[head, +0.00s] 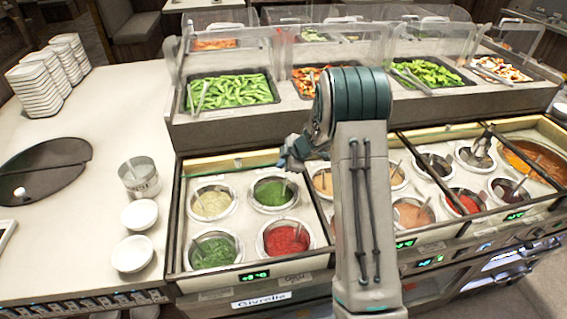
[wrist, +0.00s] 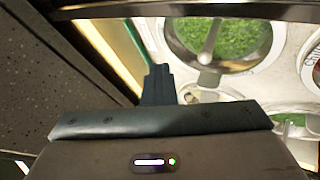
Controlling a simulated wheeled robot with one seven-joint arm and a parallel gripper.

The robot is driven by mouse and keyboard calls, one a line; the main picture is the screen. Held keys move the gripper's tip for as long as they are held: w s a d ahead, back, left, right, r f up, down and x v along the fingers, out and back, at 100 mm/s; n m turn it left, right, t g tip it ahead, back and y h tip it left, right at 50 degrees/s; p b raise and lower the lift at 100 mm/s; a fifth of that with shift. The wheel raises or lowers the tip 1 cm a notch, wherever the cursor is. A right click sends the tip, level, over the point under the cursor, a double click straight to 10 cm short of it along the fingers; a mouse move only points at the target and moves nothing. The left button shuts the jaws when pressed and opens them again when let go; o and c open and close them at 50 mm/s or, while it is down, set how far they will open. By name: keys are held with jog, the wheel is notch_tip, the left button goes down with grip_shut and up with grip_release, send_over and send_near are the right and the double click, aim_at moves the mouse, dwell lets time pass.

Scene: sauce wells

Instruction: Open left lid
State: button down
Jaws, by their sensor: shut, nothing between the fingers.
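The left sauce section (head: 180,215) holds several round wells with green, cream and red sauces and spoons in them. A dark frame with a pale yellowish back edge surrounds it. I cannot tell whether a clear lid covers it. My gripper (head: 287,163) is shut and empty at this section's back right, above or near the back edge; contact is unclear. My forearm hides part of the middle wells.
A dark oval hinged-looking cover (head: 45,165) with a white knob lies on the left counter. A metal canister (head: 139,178), white bowls (head: 132,254) and stacked plates (head: 35,92) stand there too. Vegetable trays (head: 230,90) behind clear guards stand at the back.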

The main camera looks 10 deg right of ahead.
aim_at(277, 157)
jog(key=w+p, duration=0.2)
jog(key=w, duration=0.1)
jog(key=shift+r+p, duration=0.2)
jog(key=shift+p, duration=0.2)
jog(key=shift+w+f+p, duration=0.2)
jog(key=shift+w+p, duration=0.1)
jog(key=shift+w, duration=0.2)
jog(key=shift+s+d+r+p, duration=0.1)
jog(key=shift+s+r+p, duration=0.05)
jog(key=shift+r+p, duration=0.25)
jog(key=p+v, duration=0.6)
jog(key=v, duration=0.3)
